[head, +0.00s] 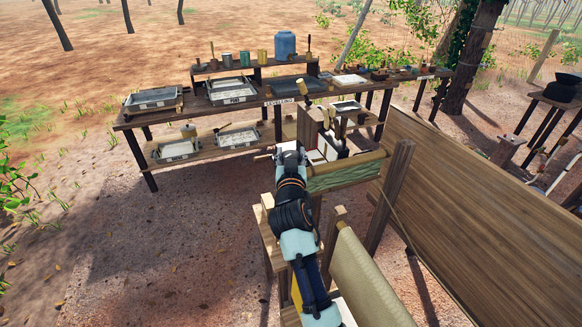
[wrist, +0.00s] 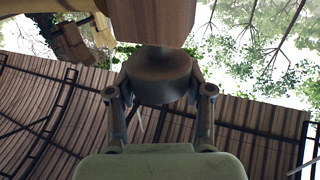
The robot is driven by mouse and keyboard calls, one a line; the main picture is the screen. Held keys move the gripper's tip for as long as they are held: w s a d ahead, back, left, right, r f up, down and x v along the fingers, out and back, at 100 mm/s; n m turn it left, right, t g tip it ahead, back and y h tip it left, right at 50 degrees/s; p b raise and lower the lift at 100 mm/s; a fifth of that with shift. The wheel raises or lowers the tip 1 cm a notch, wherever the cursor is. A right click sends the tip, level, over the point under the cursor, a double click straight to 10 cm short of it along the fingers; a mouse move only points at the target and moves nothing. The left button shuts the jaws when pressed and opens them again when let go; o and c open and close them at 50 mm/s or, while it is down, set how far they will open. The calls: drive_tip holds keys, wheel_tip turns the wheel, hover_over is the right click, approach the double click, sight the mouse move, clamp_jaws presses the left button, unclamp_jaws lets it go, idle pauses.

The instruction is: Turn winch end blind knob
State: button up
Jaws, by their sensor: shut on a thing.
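In the wrist view, a round dark grey knob (wrist: 158,76) sits on a short stem under a wooden block (wrist: 153,22). My gripper (wrist: 160,88) has a finger on each side of the knob and is shut on it. In the head view, my arm reaches away to the left end of a roller wrapped in green cloth (head: 345,174). The knob and my fingertips are hidden behind my wrist there, so I cannot tell the knob's turn angle.
A long wooden wall (head: 480,205) stands to the right of the roller. A workbench (head: 240,107) with trays and jars stands behind. Open ground lies to the left.

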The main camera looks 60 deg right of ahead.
idle(0.3)
drive_tip(key=o, duration=1.2)
drive_tip(key=shift+a, duration=0.1)
drive_tip(key=v, duration=1.2)
